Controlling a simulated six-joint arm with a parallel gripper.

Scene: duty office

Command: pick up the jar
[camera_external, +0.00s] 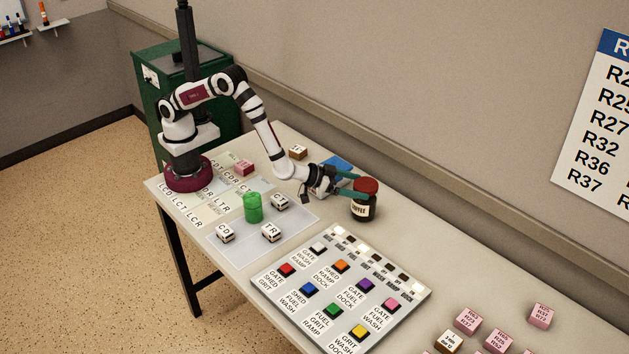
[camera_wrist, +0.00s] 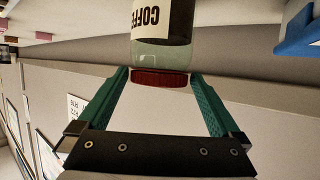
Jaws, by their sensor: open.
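The jar (camera_external: 364,206) is a dark coffee jar with a red lid and a cream label, standing upright on the table. In the wrist view the jar (camera_wrist: 162,50) appears upside down, with its red lid between the far ends of the fingers. My gripper (camera_external: 357,188) is open, with green fingers reaching to the jar near its lid.
A button panel (camera_external: 271,283) with coloured buttons lies in front of the jar. A blue object (camera_external: 338,165) sits behind my gripper. A green cup (camera_external: 253,207) and several lettered cubes stand to the left. Pink cubes (camera_external: 468,320) lie at the lower right. The wall runs close behind the table.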

